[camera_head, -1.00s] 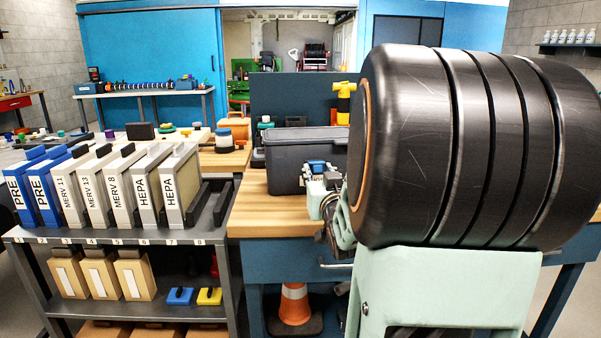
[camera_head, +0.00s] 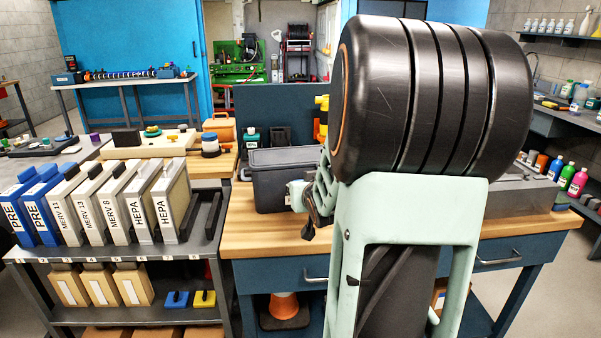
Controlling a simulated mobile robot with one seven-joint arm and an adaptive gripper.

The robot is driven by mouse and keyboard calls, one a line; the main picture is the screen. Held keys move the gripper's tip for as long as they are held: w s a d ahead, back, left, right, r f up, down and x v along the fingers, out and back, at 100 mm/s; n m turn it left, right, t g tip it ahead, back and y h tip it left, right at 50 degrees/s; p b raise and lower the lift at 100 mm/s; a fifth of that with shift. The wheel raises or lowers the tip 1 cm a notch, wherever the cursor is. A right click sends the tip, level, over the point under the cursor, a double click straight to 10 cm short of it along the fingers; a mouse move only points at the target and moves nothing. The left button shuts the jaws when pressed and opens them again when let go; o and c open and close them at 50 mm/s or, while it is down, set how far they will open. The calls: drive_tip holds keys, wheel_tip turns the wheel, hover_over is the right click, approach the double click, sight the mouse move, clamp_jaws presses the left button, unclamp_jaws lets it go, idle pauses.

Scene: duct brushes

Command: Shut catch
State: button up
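A dark grey lidded bin (camera_head: 270,190) stands on the wooden bench top, left of my large black and pale green arm. Its lid looks down on it, and its right end is hidden behind my arm. I cannot make out a catch on the bin's visible face. My gripper (camera_head: 309,222) shows only in part, beside the bin's right front. The rest of it is behind my arm links, so its fingers cannot be read as open or shut. I cannot tell whether it touches the bin.
The wooden bench (camera_head: 260,236) has clear top in front of the bin. A grey rack (camera_head: 120,252) of upright filters stands at the left. An orange cone (camera_head: 284,305) is under the bench. A grey case (camera_head: 524,190) and several bottles are at the right.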

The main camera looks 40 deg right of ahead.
sight(299, 168)
drive_tip(key=shift+w+d+r+g+y+p, duration=0.2)
drive_tip(key=shift+r+g+p, duration=0.3)
drive_tip(key=shift+p, duration=1.4)
drive_tip(key=shift+w+a+r+g+y+p, duration=0.1)
drive_tip(key=shift+r+g+y+p, duration=0.45)
drive_tip(key=shift+p, duration=1.3)
drive_tip(key=shift+w+d+r+g+y+p, duration=0.25)
drive_tip(key=shift+g+p, duration=0.4)
drive_tip(key=shift+p, duration=1.25)
drive_tip(key=g+p, duration=0.1)
drive_tip(key=p, duration=0.3)
drive_tip(key=r+g+y+p, duration=0.1)
drive_tip(key=p, duration=0.3)
drive_tip(key=shift+w+g, duration=0.3)
drive_tip(key=shift+w, duration=0.1)
drive_tip(key=g+p, duration=0.1)
drive_tip(key=w+g+p, duration=0.1)
drive_tip(key=p, duration=0.1)
drive_tip(key=shift+d+y, duration=0.25)
drive_tip(key=shift+y, duration=0.15)
drive_tip(key=shift+w+d+g+y+p, duration=0.2)
drive_tip(key=shift+g+y+p, duration=0.1)
drive_tip(key=shift+g+p, duration=0.35)
drive_tip(key=o, duration=0.8)
drive_tip(key=shift+o, duration=0.2)
drive_tip(key=shift+w, duration=0.1)
drive_tip(key=shift+r, duration=0.1)
